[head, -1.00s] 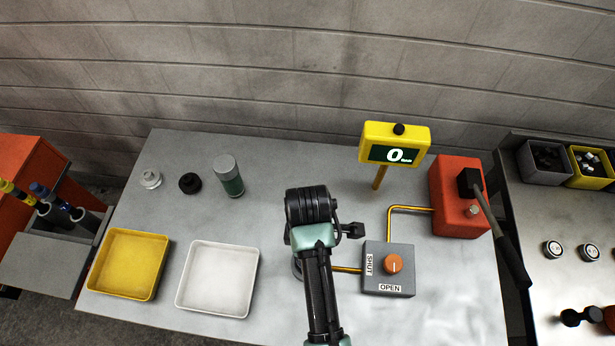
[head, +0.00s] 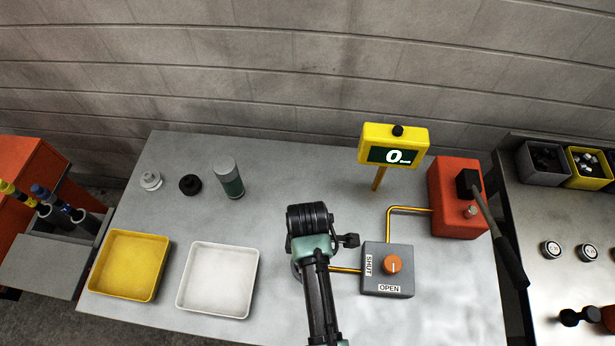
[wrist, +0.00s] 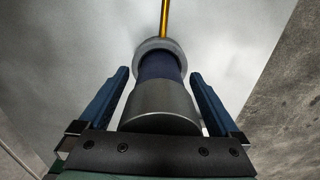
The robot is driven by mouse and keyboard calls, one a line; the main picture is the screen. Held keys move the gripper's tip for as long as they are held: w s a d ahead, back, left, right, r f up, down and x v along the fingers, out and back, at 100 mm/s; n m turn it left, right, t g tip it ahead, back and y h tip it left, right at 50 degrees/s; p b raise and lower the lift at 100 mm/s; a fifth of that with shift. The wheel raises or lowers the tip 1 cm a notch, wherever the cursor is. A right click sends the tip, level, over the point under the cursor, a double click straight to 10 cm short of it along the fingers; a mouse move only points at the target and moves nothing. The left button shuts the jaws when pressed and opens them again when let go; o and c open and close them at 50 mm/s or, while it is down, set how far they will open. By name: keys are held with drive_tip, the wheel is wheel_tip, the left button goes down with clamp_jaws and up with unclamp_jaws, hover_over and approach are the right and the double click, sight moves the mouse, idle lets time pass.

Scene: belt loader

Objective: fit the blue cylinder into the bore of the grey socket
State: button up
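The blue cylinder (wrist: 160,106), dark blue with a grey near end, stands in line with the grey socket (wrist: 157,45) in the wrist view. Its far end meets the socket ring and looks to be inside it; how deep is hidden. My gripper (wrist: 160,74) is open, with one blue finger on each side of the cylinder and a narrow gap on both sides. In the head view my gripper and the cylinder are hidden by my own arm. Only a bit of the socket's rim (head: 295,267) shows left of the arm.
A yellow pipe (head: 346,270) runs from the socket to a grey box with an orange knob (head: 392,265). A yellow display (head: 393,144) reads 0. A red lever unit (head: 458,200), a green canister (head: 230,180), a white tray (head: 183,297) and a yellow tray (head: 95,282) stand around.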

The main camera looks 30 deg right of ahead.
wheel_tip(320, 180, up, 12)
drive_tip(key=shift+r, duration=0.2)
idle(0.5)
drive_tip(key=w+a+r+m+t+h, duration=0.15)
drive_tip(key=w+r+t, duration=0.35)
drive_tip(key=r, duration=0.5)
drive_tip(key=w+r+m+t, duration=0.2)
drive_tip(key=w+r+t, duration=0.2)
drive_tip(key=w+r, duration=0.45)
drive_tip(key=w+a+r+m+t+h, duration=0.15)
drive_tip(key=w+r+t, duration=0.35)
drive_tip(key=r, duration=0.6)
drive_tip(key=s+a+r+m+t+y, duration=0.1)
drive_tip(key=a+r+m+t, duration=0.15)
drive_tip(key=r, duration=0.55)
drive_tip(key=a+r+m+t, duration=0.1)
drive_tip(key=r+t, duration=0.2)
drive_tip(key=r, duration=0.5)
drive_tip(key=s+a+r+m+t+y, duration=0.1)
drive_tip(key=s+a+r+m+t, duration=0.2)
drive_tip(key=s+r+t, duration=0.5)
drive_tip(key=s+a+r, duration=0.1)
drive_tip(key=s+r, duration=0.3)
drive_tip(key=r, duration=0.5)
drive_tip(key=shift+a+r+y, duration=0.15)
drive_tip(key=shift+r+y, duration=0.15)
drive_tip(key=shift+r, duration=0.05)
